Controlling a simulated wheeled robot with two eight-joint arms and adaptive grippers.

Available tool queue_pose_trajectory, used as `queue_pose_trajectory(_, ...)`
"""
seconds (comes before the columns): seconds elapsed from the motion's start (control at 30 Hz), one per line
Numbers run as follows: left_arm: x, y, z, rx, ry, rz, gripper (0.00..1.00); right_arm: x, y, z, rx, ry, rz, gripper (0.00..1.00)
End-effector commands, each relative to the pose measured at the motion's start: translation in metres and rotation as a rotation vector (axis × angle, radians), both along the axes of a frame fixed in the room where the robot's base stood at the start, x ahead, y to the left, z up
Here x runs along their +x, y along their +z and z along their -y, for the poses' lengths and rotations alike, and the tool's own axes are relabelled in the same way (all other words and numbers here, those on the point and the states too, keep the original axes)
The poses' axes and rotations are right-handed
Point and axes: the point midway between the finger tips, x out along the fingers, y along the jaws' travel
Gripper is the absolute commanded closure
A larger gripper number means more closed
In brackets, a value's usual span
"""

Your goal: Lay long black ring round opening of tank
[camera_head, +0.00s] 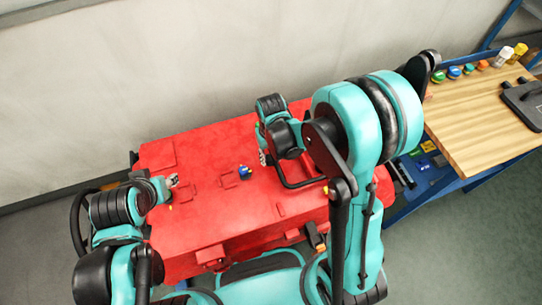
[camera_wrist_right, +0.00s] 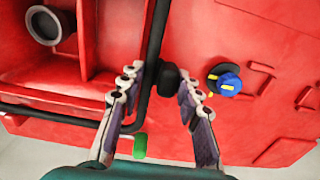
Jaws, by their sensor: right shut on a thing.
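The red tank (camera_head: 210,155) fills the middle of the head view. The long black ring (camera_head: 298,186) shows there as a rounded black corner below my right gripper (camera_head: 264,158); my right arm hides the rest. In the right wrist view the ring (camera_wrist_right: 153,40) runs down and bends left along the edge of the tank's opening (camera_wrist_right: 75,72), which has a grey round port inside. I cannot tell whether it lies flat. My right gripper (camera_wrist_right: 160,85) is shut on the ring at a black lump. My left gripper (camera_head: 173,181) is above the tank's left side, apart from the ring; its jaws are too small to read.
A blue knob with a black base (camera_head: 245,172) sits on the tank top, beside my right gripper in the wrist view (camera_wrist_right: 226,82). A small green part (camera_wrist_right: 140,145) shows below the ring. A wooden bench (camera_head: 475,120) at right holds coloured caps, bottles and a black case (camera_head: 525,100).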

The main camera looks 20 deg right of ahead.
Motion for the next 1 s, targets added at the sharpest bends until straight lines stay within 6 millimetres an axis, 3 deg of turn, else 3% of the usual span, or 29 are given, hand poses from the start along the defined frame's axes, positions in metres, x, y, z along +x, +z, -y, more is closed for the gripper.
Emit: queue_pose_trajectory(1.0,0.0,-0.023,0.0,0.0,0.0,0.0,0.6,-0.001,-0.023,0.0,0.001,0.0,-0.001,0.97)
